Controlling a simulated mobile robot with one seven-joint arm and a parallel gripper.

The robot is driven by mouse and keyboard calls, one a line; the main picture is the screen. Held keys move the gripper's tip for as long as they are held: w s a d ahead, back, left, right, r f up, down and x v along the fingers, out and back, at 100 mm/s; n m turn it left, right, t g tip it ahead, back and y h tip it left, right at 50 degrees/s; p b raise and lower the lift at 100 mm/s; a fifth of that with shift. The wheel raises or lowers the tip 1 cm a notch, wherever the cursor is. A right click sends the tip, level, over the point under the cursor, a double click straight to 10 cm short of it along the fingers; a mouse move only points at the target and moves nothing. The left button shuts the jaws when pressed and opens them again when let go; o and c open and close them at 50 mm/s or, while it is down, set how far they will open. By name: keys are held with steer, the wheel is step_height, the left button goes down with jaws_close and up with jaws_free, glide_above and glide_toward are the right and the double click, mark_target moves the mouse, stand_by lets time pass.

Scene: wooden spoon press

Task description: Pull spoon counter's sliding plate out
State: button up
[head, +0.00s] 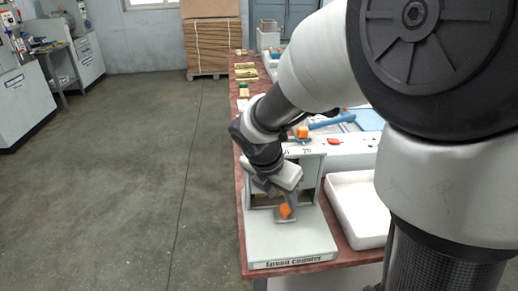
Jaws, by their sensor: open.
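The spoon counter (318,240) is a pale grey device at the table's near left end, with its label on the front edge. A small grey sliding plate (286,220) with an orange knob (285,211) shows at the foot of its upright housing. My gripper (278,192) is open, pointing down just above and behind the orange knob. Whether a finger touches the knob cannot be told. My wrist hides much of the housing's opening and the rear of the plate.
A white tray (345,232) lies right of the counter. A second orange knob (302,132) and a blue handle (330,122) are behind the housing. Packs of wooden spoons (246,73) lie farther along the red table. The floor left of the table is clear.

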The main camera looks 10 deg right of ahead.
mark_target(285, 208)
steer(key=b+x, duration=0.1)
steer(key=x, duration=0.4)
steer(key=shift+d+f, duration=0.1)
steer(key=shift+f, duration=0.15)
jaws_close()
